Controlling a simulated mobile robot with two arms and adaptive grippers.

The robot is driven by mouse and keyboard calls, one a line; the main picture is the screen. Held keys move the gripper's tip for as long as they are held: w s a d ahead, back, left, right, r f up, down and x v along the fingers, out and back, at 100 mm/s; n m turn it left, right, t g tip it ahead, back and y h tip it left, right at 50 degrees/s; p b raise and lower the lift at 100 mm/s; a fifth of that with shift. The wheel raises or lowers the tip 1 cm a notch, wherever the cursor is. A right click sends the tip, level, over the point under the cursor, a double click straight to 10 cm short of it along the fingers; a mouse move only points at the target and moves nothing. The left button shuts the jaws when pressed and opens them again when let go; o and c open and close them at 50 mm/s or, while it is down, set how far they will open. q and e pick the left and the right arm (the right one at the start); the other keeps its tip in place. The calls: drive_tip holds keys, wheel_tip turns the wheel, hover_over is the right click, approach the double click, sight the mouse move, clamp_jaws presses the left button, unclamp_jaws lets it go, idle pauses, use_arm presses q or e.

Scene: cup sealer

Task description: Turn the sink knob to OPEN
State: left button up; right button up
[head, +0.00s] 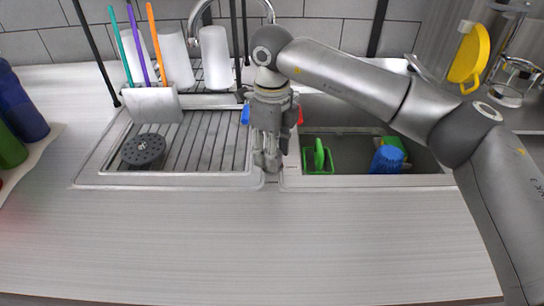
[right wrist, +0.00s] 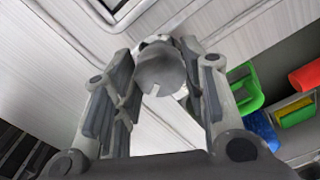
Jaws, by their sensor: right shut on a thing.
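The sink knob (right wrist: 158,72) is a round grey knob with a small pale mark on its top. It sits between the two fingers of my right gripper (right wrist: 166,66) in the right wrist view. In the head view my right gripper (head: 267,163) points down at the strip between the drainer and the basin, by the front rim. It is shut on the knob there and hides most of it. Which setting the knob's mark points to cannot be told. My left gripper is not in view.
Left of the gripper is a ribbed drainer (head: 205,140) with a dark round strainer (head: 143,150). Right is a basin (head: 345,150) holding a green item (head: 319,157) and a blue item (head: 386,160). A faucet (head: 200,12) stands behind. The front counter (head: 250,245) is clear.

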drive_tip(key=m+b, duration=0.1)
drive_tip(key=m, duration=0.2)
drive_tip(key=shift+f+m+b, duration=0.1)
drive_tip(key=shift+m+b, duration=0.2)
drive_tip(key=shift+b, duration=0.05)
drive_tip(key=shift+m+b, duration=0.45)
drive_tip(key=shift+m, duration=0.65)
drive_tip(key=o, duration=1)
wheel_tip(320, 180, up, 12)
drive_tip(key=shift+r, duration=0.1)
